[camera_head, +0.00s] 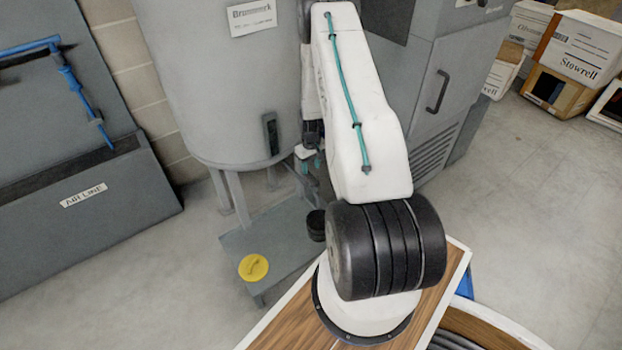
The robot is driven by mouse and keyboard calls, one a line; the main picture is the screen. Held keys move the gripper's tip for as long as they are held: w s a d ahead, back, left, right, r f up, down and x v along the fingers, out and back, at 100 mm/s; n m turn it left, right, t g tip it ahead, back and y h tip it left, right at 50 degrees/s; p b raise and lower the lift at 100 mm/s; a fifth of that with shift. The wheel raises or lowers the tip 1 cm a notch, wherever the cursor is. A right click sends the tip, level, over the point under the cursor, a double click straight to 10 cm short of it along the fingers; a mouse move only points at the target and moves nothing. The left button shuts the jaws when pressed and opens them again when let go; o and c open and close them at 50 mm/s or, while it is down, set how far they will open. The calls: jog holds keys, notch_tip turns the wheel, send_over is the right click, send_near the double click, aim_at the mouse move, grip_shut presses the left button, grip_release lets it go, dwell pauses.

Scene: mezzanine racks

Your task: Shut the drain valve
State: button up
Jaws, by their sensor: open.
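A tall grey tank (215,85) on legs stands left of my arm, with a white label reading "Brunnmark" or similar. The drain valve cannot be made out clearly. The area under the tank near my gripper is partly hidden by my arm. A small dark slotted fitting (270,134) is on the tank's lower right side.
Below the tank is a low grey platform (237,243) with a round yellow disc (253,268) and a small black cylinder (316,225). A grey cabinet (440,85) stands right of my arm. Cartons (575,50) are at the back right. A grey panel (85,215) labelled "AIR LINE" is left.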

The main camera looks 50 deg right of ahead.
aim_at(311, 176)
notch_tip(311, 176, down, 7)
jog(key=shift+f, duration=0.1)
dwell(0.3)
jog(key=shift+c, duration=0.3)
grip_shut()
